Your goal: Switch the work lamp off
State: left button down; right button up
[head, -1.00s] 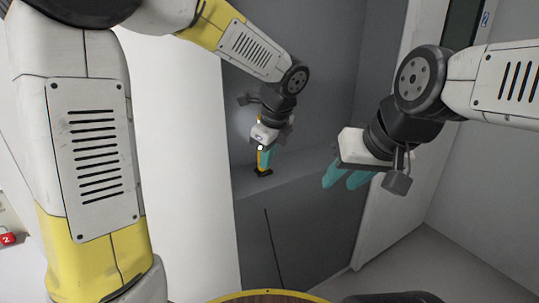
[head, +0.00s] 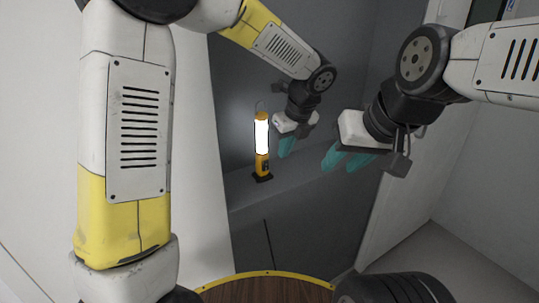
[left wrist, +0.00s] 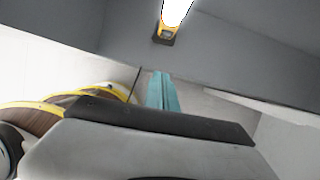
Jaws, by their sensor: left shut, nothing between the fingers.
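The work lamp (head: 262,140) stands upright on a grey ledge, with a yellow body, a dark base and a wire hook on top. Its tube glows bright white. A dark patch, perhaps its switch, shows low on its front. My left gripper (head: 287,147) is shut and empty, to the right of the lamp and apart from it. In the left wrist view the closed teal fingers (left wrist: 163,92) lie below the lamp's lower part (left wrist: 168,30); its top is cut off. My right gripper (head: 346,160) is open and empty, further right.
The grey ledge (head: 235,195) runs along a recess with dark grey walls (head: 235,85). A white panel (head: 200,200) borders it on the left. A round wooden top with a yellow rim (head: 268,274) is at the bottom. Open floor lies right.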

aim_at(266, 165)
pick_arm(q)
jog(key=x, duration=1)
jog(key=shift+w+a+r, duration=0.1)
jog(key=shift+w+a, duration=0.6)
jog(key=shift+w, duration=0.35)
jog(key=shift+w+a+r, duration=0.15)
jog(key=shift+w+a, duration=0.2)
jog(key=shift+w, duration=0.25)
jog(key=shift+w+a+r, duration=0.15)
jog(key=shift+w+a, duration=0.15)
jog(key=shift+w, duration=0.2)
jog(key=shift+r, duration=0.2)
